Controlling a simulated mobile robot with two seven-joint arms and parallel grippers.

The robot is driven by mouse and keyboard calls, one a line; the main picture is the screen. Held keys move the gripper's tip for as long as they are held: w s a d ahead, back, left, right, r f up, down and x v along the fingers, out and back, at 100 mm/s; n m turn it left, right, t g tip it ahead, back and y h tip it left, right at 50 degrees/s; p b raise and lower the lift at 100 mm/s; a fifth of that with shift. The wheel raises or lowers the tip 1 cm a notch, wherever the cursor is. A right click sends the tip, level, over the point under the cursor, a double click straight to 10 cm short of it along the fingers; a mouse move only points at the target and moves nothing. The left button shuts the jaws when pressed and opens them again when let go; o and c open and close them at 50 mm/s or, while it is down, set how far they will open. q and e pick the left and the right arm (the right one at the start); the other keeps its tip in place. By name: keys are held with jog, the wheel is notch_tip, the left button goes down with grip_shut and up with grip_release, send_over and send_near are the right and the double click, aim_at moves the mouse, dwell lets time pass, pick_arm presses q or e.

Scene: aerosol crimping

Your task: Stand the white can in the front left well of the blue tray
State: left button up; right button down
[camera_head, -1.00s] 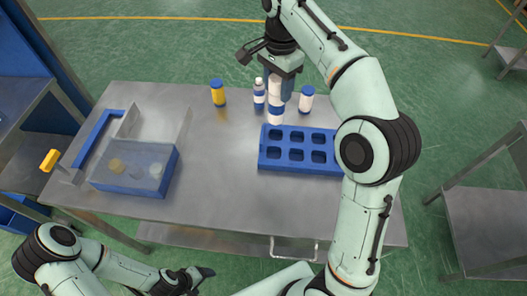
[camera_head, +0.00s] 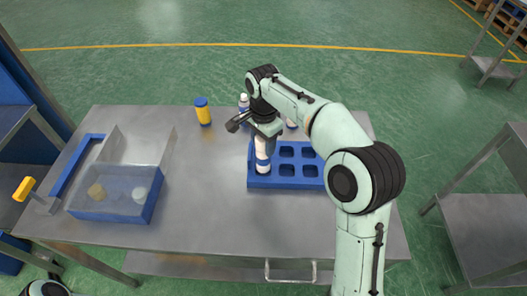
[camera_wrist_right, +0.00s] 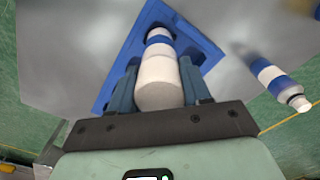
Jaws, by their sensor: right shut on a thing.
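The white can with a blue band (camera_head: 263,158) is upright in my right gripper (camera_head: 267,138). It stands over the front left well of the blue tray (camera_head: 300,184), its lower end at or in the well; I cannot tell how deep. In the right wrist view the fingers (camera_wrist_right: 160,88) are shut on both sides of the can (camera_wrist_right: 159,80), with the tray (camera_wrist_right: 118,72) beyond it. The gripper and arm hide part of the tray's back row and right side. My left gripper is out of view.
Behind the tray stand a yellow can with a blue lid (camera_head: 203,113), a white and blue bottle (camera_head: 243,103) and a partly hidden white can (camera_head: 292,124). A clear-walled blue bin (camera_head: 112,209) is at the left. The table front is clear.

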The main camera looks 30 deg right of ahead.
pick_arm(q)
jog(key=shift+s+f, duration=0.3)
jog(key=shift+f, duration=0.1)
pick_arm(e)
jog(key=shift+f, duration=1.75)
jog(key=shift+f+b, duration=0.15)
jog(key=shift+b, duration=0.15)
jog(key=c, duration=0.5)
grip_release()
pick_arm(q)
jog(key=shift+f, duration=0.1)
pick_arm(e)
notch_tip(320, 180, up, 12)
jog(key=p, duration=0.2)
jog(key=shift+w+p, duration=0.1)
jog(key=shift+p, duration=0.25)
jog(key=shift+r, duration=0.2)
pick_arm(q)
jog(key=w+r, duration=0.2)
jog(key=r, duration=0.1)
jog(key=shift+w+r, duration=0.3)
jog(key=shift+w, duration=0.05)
